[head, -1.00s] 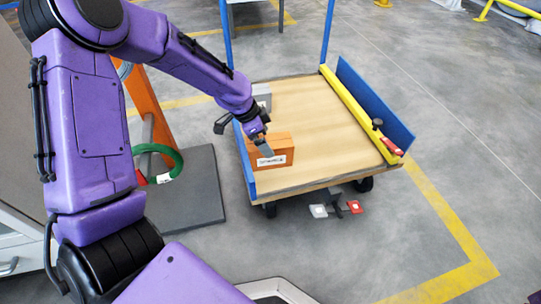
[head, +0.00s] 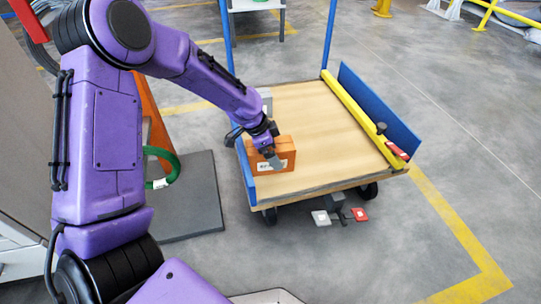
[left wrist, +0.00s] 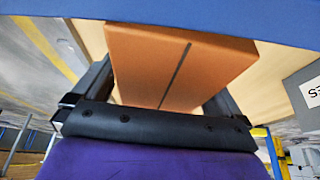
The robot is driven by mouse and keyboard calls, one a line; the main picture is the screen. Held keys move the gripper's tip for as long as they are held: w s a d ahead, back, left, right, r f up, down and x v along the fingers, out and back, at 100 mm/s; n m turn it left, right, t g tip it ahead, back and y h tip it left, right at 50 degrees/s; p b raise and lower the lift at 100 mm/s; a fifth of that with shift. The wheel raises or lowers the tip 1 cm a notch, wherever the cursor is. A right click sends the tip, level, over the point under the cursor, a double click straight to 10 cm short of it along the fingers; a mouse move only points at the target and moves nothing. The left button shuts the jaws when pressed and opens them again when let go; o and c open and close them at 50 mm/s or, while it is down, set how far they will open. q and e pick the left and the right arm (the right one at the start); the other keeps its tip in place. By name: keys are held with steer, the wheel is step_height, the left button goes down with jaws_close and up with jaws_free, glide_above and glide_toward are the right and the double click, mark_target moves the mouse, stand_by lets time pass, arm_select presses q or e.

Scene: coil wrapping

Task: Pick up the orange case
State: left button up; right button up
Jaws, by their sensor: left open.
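The orange case (head: 287,150) stands on the cart's wooden deck at its near left corner, with a white label on its front. It fills the middle of the left wrist view (left wrist: 165,60), where a dark line runs along its face. My left gripper (head: 268,156) is at the case, pointing down. In the left wrist view its dark fingers (left wrist: 158,92) are open, one on each side of the case. I cannot tell whether either finger touches it. My right gripper is not in view.
The cart deck (head: 320,125) is mostly clear. A blue side panel (head: 246,172) stands close to the left of the case. A grey box (head: 265,97) sits behind it. A yellow bar (head: 350,105) and blue panel line the right side. A green ring (head: 168,170) is at left.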

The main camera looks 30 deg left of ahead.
arm_select(q)
steer(key=shift+f, duration=0.1)
steer(key=shift+c, duration=0.3)
steer(key=c, duration=1.5)
steer(key=shift+o, duration=0.2)
